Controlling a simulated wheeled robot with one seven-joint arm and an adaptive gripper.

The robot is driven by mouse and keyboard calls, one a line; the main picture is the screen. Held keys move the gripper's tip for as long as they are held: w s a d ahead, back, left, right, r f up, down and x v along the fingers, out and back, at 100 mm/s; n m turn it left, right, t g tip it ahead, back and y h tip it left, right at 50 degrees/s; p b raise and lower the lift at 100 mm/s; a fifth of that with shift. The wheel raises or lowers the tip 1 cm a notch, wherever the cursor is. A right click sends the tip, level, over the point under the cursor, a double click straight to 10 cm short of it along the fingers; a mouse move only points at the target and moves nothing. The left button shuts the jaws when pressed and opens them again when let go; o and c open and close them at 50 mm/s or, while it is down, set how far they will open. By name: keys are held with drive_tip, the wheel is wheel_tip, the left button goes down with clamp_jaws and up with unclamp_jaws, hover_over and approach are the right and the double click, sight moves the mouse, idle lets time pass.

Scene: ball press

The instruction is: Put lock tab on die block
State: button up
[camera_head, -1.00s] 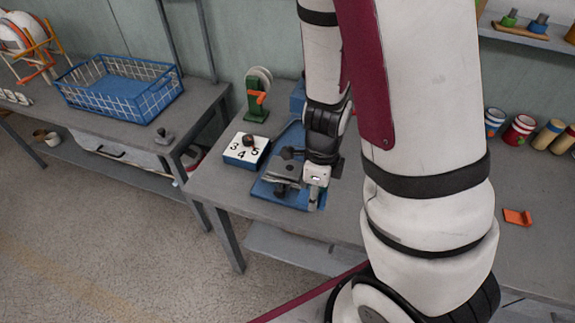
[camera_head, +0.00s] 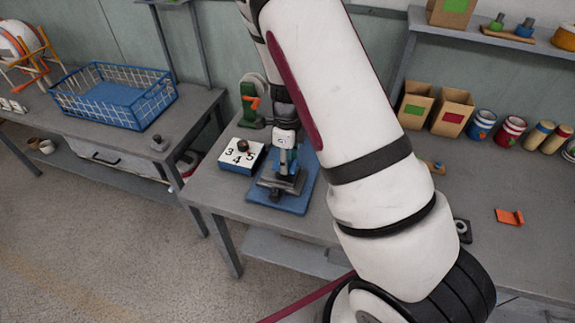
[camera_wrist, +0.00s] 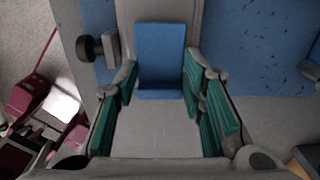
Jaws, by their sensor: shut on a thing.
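My gripper (camera_head: 286,165) is low over the small press on the left table, pointing down. In the wrist view its teal finger pads (camera_wrist: 160,88) sit on both sides of a blue block-like piece, which I take for the lock tab (camera_wrist: 160,55), and are shut on it. The grey metal die block (camera_head: 285,184) lies directly below my gripper on the blue press base (camera_head: 303,200). The die block also shows in the wrist view (camera_wrist: 160,130), below the blue piece. I cannot tell whether the two touch.
A white-topped number box (camera_head: 238,158) and a green stand with an orange handle (camera_head: 250,104) are close on the left. A dark knob (camera_wrist: 90,47) sits beside the die block. An orange bracket (camera_head: 509,217) lies on the right, with free table around it.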

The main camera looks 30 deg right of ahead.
drive_tip(key=shift+f, duration=1.15)
drive_tip(key=shift+f, duration=0.15)
drive_tip(key=o, duration=0.8)
drive_tip(key=shift+o, duration=0.2)
